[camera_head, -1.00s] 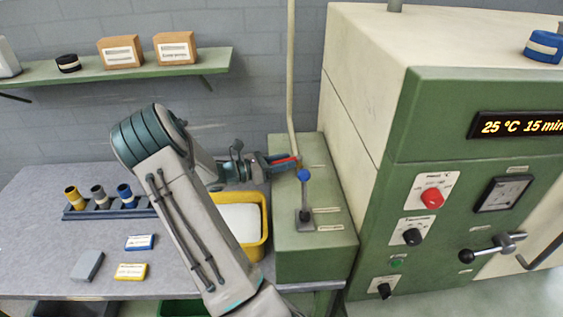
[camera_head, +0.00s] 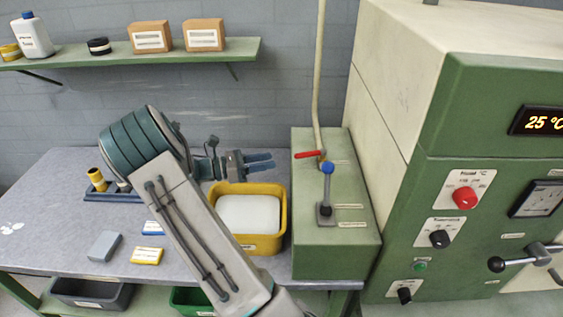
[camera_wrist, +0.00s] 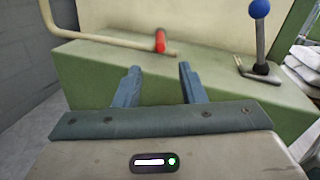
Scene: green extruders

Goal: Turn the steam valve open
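A red lever handle (camera_head: 307,154) sits at the foot of a cream pipe (camera_head: 319,80), on top of a green box. In the head view it points left from the pipe. It also shows in the wrist view (camera_wrist: 160,41), pointing towards the camera, beyond and between my fingertips. My gripper (camera_head: 273,160) is just left of the handle, apart from it. In the wrist view my gripper (camera_wrist: 158,70) has its two fingers well apart with nothing between them.
A blue-knobbed lever (camera_head: 327,182) stands upright on the green box (camera_head: 325,262), near the red handle. A yellow bin (camera_head: 283,228) is below my gripper. A large green and cream machine (camera_head: 440,200) stands right. A wall shelf (camera_head: 130,59) is behind.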

